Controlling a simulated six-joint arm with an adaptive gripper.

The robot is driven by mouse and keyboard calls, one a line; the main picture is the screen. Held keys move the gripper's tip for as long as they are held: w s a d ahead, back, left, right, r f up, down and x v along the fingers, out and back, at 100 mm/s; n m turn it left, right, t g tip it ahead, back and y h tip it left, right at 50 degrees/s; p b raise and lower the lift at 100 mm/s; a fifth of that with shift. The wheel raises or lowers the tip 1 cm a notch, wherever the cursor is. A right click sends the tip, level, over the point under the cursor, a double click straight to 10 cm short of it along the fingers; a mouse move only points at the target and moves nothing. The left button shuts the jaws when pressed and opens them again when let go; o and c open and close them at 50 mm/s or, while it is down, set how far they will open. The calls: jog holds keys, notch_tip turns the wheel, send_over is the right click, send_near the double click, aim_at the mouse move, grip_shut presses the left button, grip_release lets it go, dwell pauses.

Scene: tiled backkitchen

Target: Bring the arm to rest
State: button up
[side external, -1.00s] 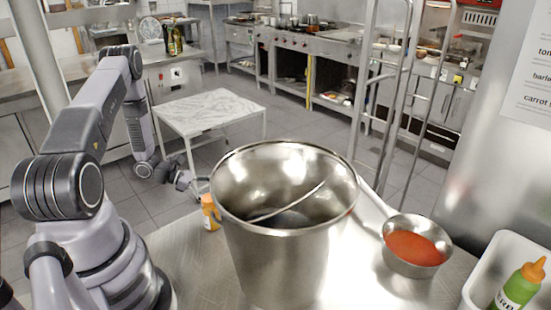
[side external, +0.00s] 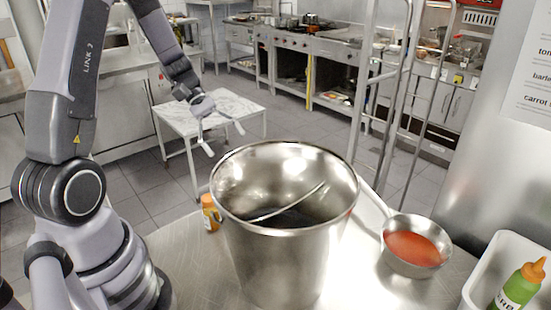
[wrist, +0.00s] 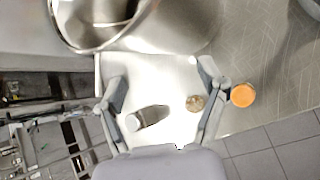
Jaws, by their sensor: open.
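My gripper (side external: 224,139) is raised behind the large steel pot (side external: 285,265), left of its middle in the side view. Its two fingers are spread apart with nothing between them. In the wrist view my gripper (wrist: 162,76) points down with a finger on each side, above the counter and clear of it. The pot (wrist: 170,35) lies toward the top of that view.
An orange-capped bottle (side external: 210,214) stands left of the pot. The wrist view also shows a grey-capped jar (wrist: 150,116) and a small round item (wrist: 195,103). A pan of red sauce (side external: 415,247), a white tray (side external: 488,262) and a green bottle (side external: 520,287) are at right.

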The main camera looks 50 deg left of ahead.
jog(key=s+d+r+m+t+y, duration=0.2)
jog(key=s+d+r+m+y, duration=0.1)
jog(key=s+r+m, duration=0.3)
jog(key=s+d+r+m+t+y, duration=0.1)
jog(key=s+d+r+m+y, duration=0.2)
jog(key=s+r+m+y, duration=0.2)
jog(key=s+r+m, duration=0.2)
jog(key=s+r, duration=0.2)
jog(key=shift+s+r+m+t+y, duration=0.25)
jog(key=shift+s+m+t+y, duration=0.05)
jog(key=shift+s+t+y, duration=0.1)
